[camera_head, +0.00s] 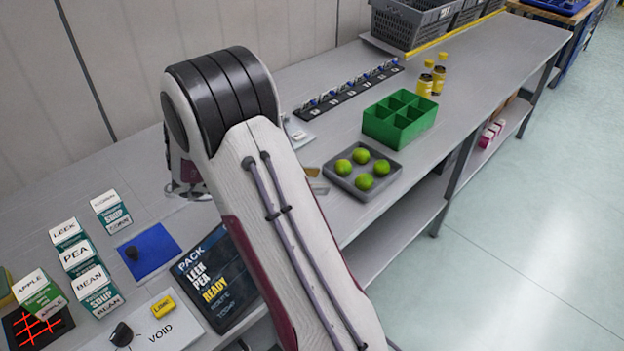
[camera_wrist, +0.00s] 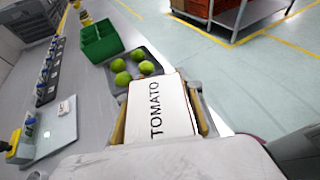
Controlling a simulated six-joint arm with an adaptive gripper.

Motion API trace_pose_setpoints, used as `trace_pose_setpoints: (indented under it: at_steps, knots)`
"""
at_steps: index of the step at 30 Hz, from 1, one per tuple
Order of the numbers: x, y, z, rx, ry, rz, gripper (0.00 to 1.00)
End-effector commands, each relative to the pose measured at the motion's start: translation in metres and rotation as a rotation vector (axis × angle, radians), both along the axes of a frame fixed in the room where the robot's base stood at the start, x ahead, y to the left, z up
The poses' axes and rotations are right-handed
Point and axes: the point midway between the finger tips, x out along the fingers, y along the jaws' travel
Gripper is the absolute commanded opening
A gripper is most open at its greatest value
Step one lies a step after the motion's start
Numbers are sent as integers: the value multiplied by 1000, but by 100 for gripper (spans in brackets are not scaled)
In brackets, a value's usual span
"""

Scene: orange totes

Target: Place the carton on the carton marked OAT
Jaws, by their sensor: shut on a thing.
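A white-topped carton marked TOMATO (camera_wrist: 170,92) is in my gripper (camera_wrist: 160,112) in the wrist view, with a brownish finger on each side. My arm hides the carton in the head view. Cartons marked LEEK (camera_head: 67,234), PEA (camera_head: 79,256), BEAN (camera_head: 95,288) and APPLE (camera_head: 38,292) stand at the left of the bench. I cannot make out any carton marked OAT in either view.
A blue mat (camera_head: 155,249) with a dark knob lies near a screen reading PACK LEEK PEA READY (camera_head: 212,280). A grey tray (camera_head: 363,187) of limes, a green divided box (camera_head: 400,121) and yellow-topped jars (camera_head: 425,86) stand to the right. A VOID sheet (camera_head: 165,333) lies in front.

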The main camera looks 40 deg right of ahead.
Motion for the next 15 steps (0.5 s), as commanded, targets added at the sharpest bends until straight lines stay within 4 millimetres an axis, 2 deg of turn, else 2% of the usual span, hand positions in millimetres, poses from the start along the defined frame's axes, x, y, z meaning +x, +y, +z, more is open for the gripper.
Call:
trace_pose_setpoints:
  at_steps: [8, 9, 10, 11, 15]
  knots:
    - [0, 0, -2, -1, 0, 0, 7]
    - [0, 0, -3, 0, 0, 0, 41]
    - [0, 0, -3, 0, 0, 0, 49]
    - [0, 0, -3, 0, 0, 0, 53]
    - [0, 0, -3, 0, 0, 0, 53]
